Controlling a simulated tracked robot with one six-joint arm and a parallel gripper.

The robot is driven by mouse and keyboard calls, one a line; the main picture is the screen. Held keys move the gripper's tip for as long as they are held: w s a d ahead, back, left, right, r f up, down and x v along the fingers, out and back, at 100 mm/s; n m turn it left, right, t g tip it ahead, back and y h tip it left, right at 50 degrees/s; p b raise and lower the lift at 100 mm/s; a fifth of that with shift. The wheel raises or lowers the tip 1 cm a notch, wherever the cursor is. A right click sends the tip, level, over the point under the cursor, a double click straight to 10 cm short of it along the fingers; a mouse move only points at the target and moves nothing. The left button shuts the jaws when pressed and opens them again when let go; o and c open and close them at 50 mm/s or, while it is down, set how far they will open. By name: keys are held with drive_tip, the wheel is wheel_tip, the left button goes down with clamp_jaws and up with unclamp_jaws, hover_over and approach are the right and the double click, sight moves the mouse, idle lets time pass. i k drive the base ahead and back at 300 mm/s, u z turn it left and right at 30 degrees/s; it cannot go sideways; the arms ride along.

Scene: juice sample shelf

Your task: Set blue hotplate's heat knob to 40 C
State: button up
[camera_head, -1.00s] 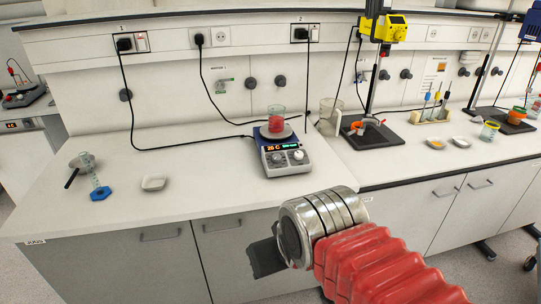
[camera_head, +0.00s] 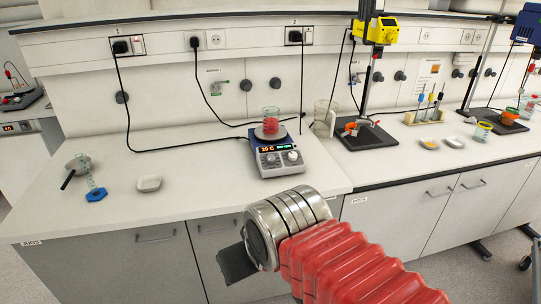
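The blue hotplate (camera_head: 281,155) stands on the white bench, with a round plate on top and a beaker of red liquid (camera_head: 270,121) on it. Its front panel has a small lit display (camera_head: 267,149), reading roughly 25 or 26 C, too small to be sure. Two knobs sit below the display; the right one (camera_head: 292,155) shows clearly, and the left one (camera_head: 271,158) also shows. Which is the heat knob cannot be read. My gripper (camera_head: 236,265) is in front of the bench, below and left of the hotplate, apart from it. Its fingers are mostly hidden behind the metal wrist.
A white dish (camera_head: 149,183) and a cylinder on a blue base (camera_head: 95,190) stand on the left bench. A glass jug (camera_head: 324,118) and a stand with a black base (camera_head: 366,137) are right of the hotplate. Black cables run behind it. The bench front is clear.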

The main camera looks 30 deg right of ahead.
sight(270, 159)
drive_tip(key=z, duration=0.05)
drive_tip(key=i, duration=1)
drive_tip(key=u, duration=0.05)
